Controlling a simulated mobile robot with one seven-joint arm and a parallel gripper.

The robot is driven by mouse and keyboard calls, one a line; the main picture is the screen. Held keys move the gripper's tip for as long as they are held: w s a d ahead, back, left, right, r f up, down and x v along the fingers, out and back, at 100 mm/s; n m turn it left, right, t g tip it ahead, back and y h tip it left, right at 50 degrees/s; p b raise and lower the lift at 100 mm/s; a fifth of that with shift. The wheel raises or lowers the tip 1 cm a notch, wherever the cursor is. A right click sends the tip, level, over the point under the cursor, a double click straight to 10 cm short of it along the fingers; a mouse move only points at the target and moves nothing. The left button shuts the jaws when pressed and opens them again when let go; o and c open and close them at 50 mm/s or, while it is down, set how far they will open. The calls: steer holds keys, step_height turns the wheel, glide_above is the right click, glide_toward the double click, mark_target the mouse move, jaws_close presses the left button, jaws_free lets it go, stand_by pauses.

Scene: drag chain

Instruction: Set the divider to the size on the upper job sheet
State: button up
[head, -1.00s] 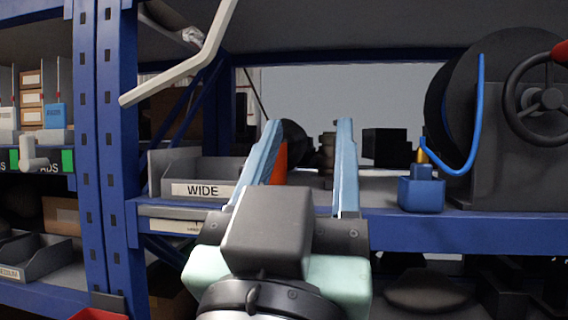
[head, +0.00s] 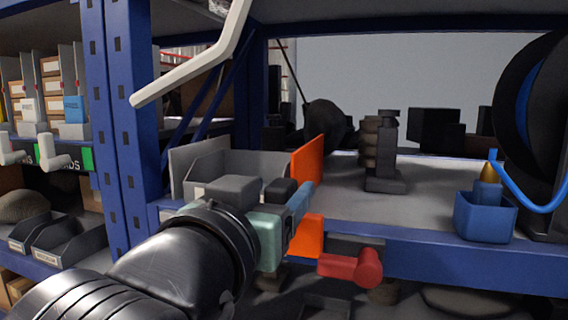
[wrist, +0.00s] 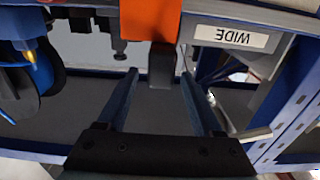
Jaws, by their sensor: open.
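The orange divider (head: 308,158) stands upright at the right end of the grey bin in the head view. In the wrist view, which is upside down, it (wrist: 150,18) shows at the top, beyond my fingertips. My gripper (head: 300,198) is in front of the bin near the shelf edge, partly hidden by my own arm. In the wrist view my gripper (wrist: 160,75) is open, its two fingers well apart. A dark block lies between the fingertips in that picture; I cannot tell whether it touches them. No readable job sheet is in view.
The grey bin's WIDE label (wrist: 232,37) shows in the wrist view. A red handle (head: 352,266) sticks out below the shelf edge. A blue cup (head: 485,216) and a dark stacked post (head: 384,152) stand right. A pale bent bar (head: 195,62) hangs at upper left.

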mark_target(287, 180)
steer(key=p+x, duration=0.1)
steer(key=x, duration=0.3)
steer(key=shift+w+d, duration=0.15)
steer(key=shift+w, duration=0.25)
jaws_close()
stand_by(1.1)
